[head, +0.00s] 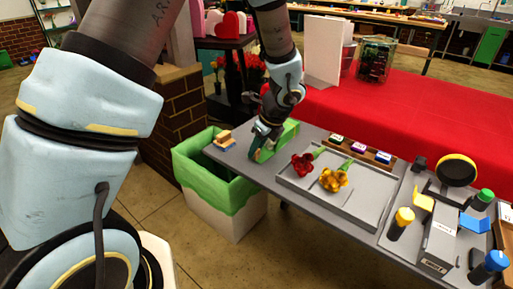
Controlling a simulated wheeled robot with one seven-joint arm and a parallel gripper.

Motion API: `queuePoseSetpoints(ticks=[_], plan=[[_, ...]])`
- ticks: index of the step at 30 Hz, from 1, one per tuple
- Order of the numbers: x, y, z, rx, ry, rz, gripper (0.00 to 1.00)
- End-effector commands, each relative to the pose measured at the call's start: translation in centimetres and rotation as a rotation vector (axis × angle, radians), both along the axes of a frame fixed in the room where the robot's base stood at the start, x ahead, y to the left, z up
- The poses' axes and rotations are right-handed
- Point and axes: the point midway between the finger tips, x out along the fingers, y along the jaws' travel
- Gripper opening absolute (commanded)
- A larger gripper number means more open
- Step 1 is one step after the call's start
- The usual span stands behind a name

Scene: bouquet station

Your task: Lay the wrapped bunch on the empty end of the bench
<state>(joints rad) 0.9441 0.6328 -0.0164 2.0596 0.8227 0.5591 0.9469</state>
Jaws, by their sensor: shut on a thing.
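My gripper (264,132) is over the left part of the grey bench (278,187), its fingers pointing down. It is shut on a green thing (262,150), which I take to be the wrapped bunch. This sits at or just above the bench top; I cannot tell whether it touches. The gripper and wrist hide part of it.
A grey tray (367,208) holds a red flower (303,165) and a yellow flower (334,180). Behind is a rack (358,149) of small blocks. Tools and bottles crowd the right. A green-and-white bin (232,212) stands below the left end. A red-covered table (420,117) is behind.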

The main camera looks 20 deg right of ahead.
Motion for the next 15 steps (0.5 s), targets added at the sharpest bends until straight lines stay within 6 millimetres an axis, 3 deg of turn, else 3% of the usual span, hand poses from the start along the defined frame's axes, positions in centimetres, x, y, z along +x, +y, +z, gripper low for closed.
queuePoseSetpoints(ticks=[14,15], plan=[[0.0,0.0,-0.28,0.0,0.0,0.0,0.0],[0.0,0.0,-0.28,0.0,0.0,0.0,0.3]])
